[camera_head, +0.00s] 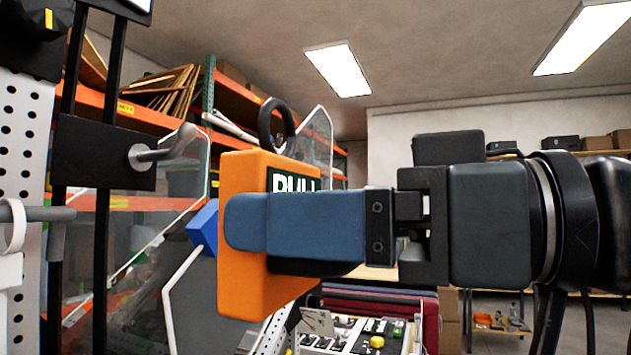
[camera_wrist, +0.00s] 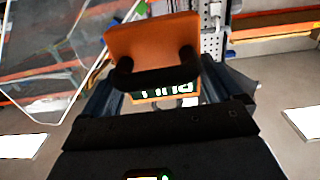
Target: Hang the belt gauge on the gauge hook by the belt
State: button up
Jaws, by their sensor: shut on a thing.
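The belt gauge (camera_head: 240,290) is an orange block with a dark label reading "PULL" and a black ring (camera_head: 272,122) on top. It is upright, slightly tilted, in the middle of the head view. My gripper (camera_head: 222,225) is shut on its sides, with blue fingers, and holds it in the air. The wrist view also shows the gauge (camera_wrist: 150,38) between the fingers. The gauge hook (camera_head: 160,152) appears to be the grey peg on a black plate at the left. The ring is apart from the peg, to its right in the picture and slightly higher.
Two black uprights (camera_head: 106,225) and a white pegboard (camera_head: 24,120) stand at the left. Clear panels with white edges (camera_head: 168,300) are behind the gauge. Orange shelving (camera_head: 240,94) and a bench with small parts (camera_head: 360,335) are farther back.

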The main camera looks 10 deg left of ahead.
jog(key=shift+s+d+r, duration=0.1)
jog(key=shift+s+r, duration=0.2)
jog(key=shift+s, duration=0.25)
jog(key=shift+w+a, duration=0.2)
jog(key=shift+a, duration=1.1)
jog(key=shift+w+a, duration=0.2)
jog(key=shift+a, duration=1.1)
jog(key=shift+f, duration=0.2)
jog(key=shift+w+a, duration=0.1)
jog(key=shift+a, duration=0.5)
jog(key=shift+a, duration=0.3)
